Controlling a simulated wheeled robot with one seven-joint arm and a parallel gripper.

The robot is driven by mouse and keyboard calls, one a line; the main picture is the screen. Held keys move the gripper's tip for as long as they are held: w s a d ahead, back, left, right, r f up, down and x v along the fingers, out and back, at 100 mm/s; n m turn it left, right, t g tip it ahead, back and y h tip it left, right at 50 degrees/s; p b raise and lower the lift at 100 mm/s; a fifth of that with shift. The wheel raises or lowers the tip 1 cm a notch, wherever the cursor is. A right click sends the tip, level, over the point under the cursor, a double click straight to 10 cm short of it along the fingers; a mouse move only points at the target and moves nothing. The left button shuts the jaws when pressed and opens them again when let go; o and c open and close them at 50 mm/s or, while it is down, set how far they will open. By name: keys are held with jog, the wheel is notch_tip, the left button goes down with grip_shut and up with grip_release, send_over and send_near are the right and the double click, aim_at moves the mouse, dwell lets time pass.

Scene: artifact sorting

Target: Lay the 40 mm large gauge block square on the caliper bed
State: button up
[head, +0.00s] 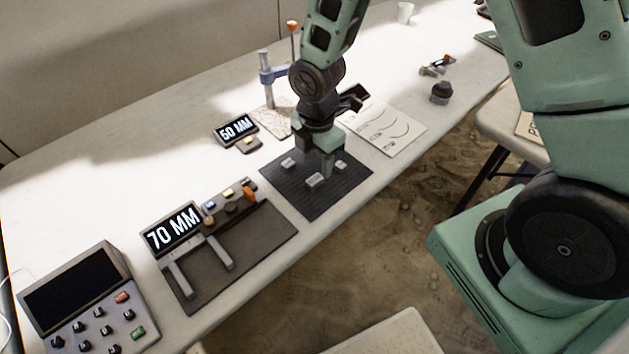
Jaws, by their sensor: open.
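Several small grey gauge blocks lie on a dark ribbed mat (310,207). The front block (315,181) looks the largest; others lie at the left (288,163) and right (341,166). No size marking is readable on them. My gripper (326,172) points down over the mat, open, just behind and right of the front block. Whether it touches a block cannot be told. The caliper bed (262,236) is a dark plate to the left with two pale jaws (217,252) standing apart. Its display (172,231) reads 70 MM. No block shows between the jaws.
A second display (236,129) with a small block before it stands behind the mat. A control box (78,290) is at the left. The table's front edge runs close by the mat.

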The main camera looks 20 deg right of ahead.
aim_at(315, 179)
jog(key=shift+a+f, duration=0.15)
jog(key=shift+f, duration=1.15)
jog(key=shift+a+f, duration=0.1)
jog(key=shift+f, duration=1.2)
grip_shut()
